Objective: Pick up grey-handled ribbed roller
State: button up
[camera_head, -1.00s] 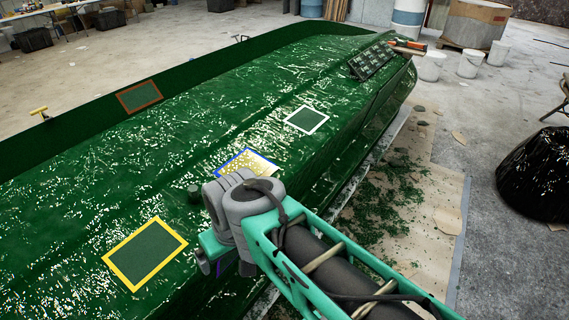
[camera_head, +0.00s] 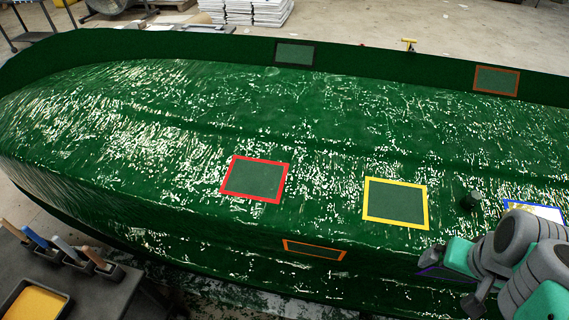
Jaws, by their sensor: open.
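A grey handle (camera_head: 65,248) stands tilted in a row of handled tools at the lower left. It fits the grey-handled ribbed roller, but its lower end is hidden in a dark holder, so I cannot see any ribs. A blue handle is on its left and a brown handle on its right. My arm shows at the lower right, over the hull's near side and far from this row.
The handles stand on a dark bench (camera_head: 100,292) with a yellow-filled tray (camera_head: 36,303). The long green hull mould (camera_head: 200,110) fills the middle. Red (camera_head: 254,179), yellow (camera_head: 395,203) and orange (camera_head: 314,250) framed patches mark it.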

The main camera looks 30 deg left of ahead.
aim_at(71, 253)
jog(key=u, duration=3.35)
jog(key=i, duration=1.35)
jog(key=z, duration=0.15)
